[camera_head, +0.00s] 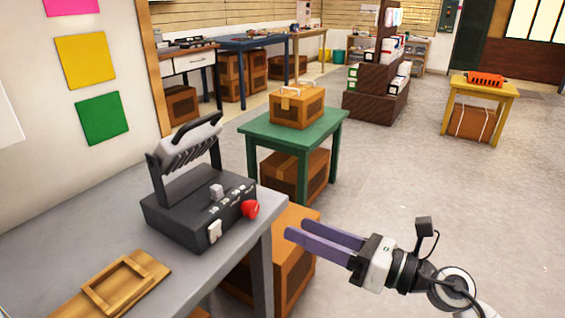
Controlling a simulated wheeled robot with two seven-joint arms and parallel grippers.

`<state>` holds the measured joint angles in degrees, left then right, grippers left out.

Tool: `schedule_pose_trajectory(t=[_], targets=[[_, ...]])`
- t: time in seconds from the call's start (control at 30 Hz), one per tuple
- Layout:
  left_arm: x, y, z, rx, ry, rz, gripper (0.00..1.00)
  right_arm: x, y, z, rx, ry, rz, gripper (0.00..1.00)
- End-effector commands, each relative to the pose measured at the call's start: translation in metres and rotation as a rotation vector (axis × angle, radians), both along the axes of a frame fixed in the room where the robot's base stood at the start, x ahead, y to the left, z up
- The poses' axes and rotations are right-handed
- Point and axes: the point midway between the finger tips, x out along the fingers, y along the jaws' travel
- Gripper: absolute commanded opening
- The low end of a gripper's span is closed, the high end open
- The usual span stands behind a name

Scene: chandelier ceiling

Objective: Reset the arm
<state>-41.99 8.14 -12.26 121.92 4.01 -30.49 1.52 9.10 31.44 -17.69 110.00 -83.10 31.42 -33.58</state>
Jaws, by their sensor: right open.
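My right gripper (322,242) is in the lower right of the head view, with its arm coming in from the lower right corner. Its two long purple fingers point left, apart, with nothing between them. It is in front of the grey table's right edge, over the side of a brown box, and does not appear to touch anything. My left gripper is not in the head view.
A grey table (88,243) at the left bears a dark device (190,222) with a red knob and a wooden frame (118,287). A green table (290,132) with a brown box (297,106) stands beyond. Open floor (430,170) lies to the right.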

Motion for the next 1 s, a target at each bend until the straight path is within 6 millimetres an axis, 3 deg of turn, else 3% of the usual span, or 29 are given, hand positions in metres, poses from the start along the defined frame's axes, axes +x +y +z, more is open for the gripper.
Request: schedule_pose_trajectory(t=[0.13,0.27,0.37,0.5,0.6,0.7,0.83,0.87,0.9,1.0], targets=[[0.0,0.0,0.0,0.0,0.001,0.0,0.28,-0.012,0.001,-0.003,0.273,0.175,-0.048,0.46],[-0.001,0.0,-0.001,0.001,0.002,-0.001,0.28,-0.021,-0.023,-0.024,0.746,0.511,-0.186,0.46],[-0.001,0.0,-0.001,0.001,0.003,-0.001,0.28,-0.034,-0.051,-0.069,1.139,0.822,-0.349,0.46],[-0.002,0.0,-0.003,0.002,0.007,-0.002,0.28,-0.075,-0.078,-0.157,1.613,1.229,-0.614,0.46],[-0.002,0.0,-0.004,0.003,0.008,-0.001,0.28,-0.115,-0.08,-0.208,1.849,1.446,-0.782,0.46],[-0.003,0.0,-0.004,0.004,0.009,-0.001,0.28,-0.156,-0.074,-0.247,2.036,1.625,-0.937,0.46],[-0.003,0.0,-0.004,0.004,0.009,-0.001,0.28,-0.213,-0.058,-0.284,2.236,1.831,-1.136,0.46],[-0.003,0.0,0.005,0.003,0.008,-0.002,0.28,-0.22,-0.056,-0.28,-2.253,-1.848,1.157,0.46],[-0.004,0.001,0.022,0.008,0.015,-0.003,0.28,-0.214,-0.058,-0.261,2.246,1.838,-1.154,0.46],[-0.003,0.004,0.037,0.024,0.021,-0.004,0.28,-0.214,-0.061,-0.243,2.229,1.826,-1.17,0.46]])
